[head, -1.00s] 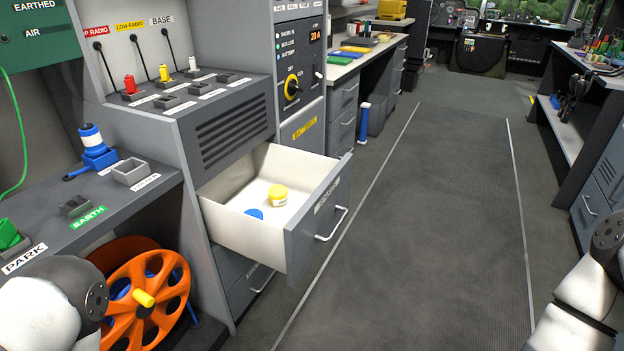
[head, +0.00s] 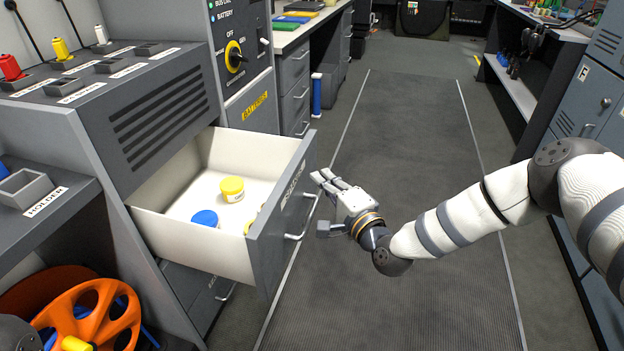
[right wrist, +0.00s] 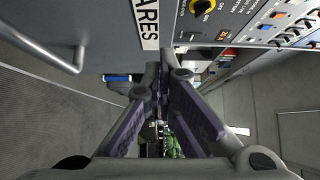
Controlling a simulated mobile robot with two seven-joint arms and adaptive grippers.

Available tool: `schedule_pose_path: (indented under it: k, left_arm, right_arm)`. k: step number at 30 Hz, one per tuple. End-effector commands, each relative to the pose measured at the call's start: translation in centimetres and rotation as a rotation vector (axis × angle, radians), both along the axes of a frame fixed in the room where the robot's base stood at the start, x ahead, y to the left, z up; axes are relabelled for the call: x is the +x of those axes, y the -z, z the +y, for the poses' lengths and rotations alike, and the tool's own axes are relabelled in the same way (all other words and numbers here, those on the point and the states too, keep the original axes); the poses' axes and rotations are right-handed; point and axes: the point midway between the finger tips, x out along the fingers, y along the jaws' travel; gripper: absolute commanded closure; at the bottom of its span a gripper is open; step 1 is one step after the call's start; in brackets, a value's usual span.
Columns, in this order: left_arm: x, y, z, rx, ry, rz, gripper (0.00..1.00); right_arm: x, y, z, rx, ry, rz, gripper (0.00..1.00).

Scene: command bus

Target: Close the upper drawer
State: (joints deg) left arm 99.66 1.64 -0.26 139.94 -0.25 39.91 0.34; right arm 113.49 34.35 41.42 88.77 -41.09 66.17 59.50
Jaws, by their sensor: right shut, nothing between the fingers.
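The upper drawer (head: 165,240) stands pulled out of the grey cabinet, with a cream inside and a grey front (head: 268,250). Its silver handle (head: 306,218) faces the aisle. The drawer holds a yellow-lidded jar (head: 232,189) and a blue-lidded one (head: 205,218); another yellow item is mostly hidden behind the front. My right gripper (head: 321,177) is shut and empty, just right of the drawer front near its far end; contact cannot be told. In the right wrist view the shut fingers (right wrist: 160,82) lie beside the drawer front (right wrist: 100,18), its label and its handle (right wrist: 62,50). My left gripper is out of view.
A closed lower drawer (head: 190,290) sits beneath. An orange reel (head: 95,320) stands at lower left. The aisle floor (head: 400,300) is clear, with blue-grey lockers (head: 590,100) on the right.

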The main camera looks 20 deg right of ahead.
Motion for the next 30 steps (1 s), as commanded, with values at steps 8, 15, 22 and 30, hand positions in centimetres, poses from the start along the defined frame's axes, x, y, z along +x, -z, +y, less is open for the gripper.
schedule_pose_path:
  k: [8,15,22,30]
  left_arm:
    - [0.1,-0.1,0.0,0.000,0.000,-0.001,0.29]
    - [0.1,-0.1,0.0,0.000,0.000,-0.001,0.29]
    - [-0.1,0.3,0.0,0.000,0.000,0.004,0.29]
    - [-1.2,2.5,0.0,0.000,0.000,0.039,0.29]
  right_arm:
    - [1.4,-0.1,2.1,-0.001,0.002,0.000,1.00]
    - [1.4,-0.1,2.2,-0.001,0.001,0.000,1.00]
    - [1.7,0.1,2.7,-0.001,-0.001,0.001,1.00]
    - [4.2,0.7,6.7,-0.001,-0.004,0.003,1.00]
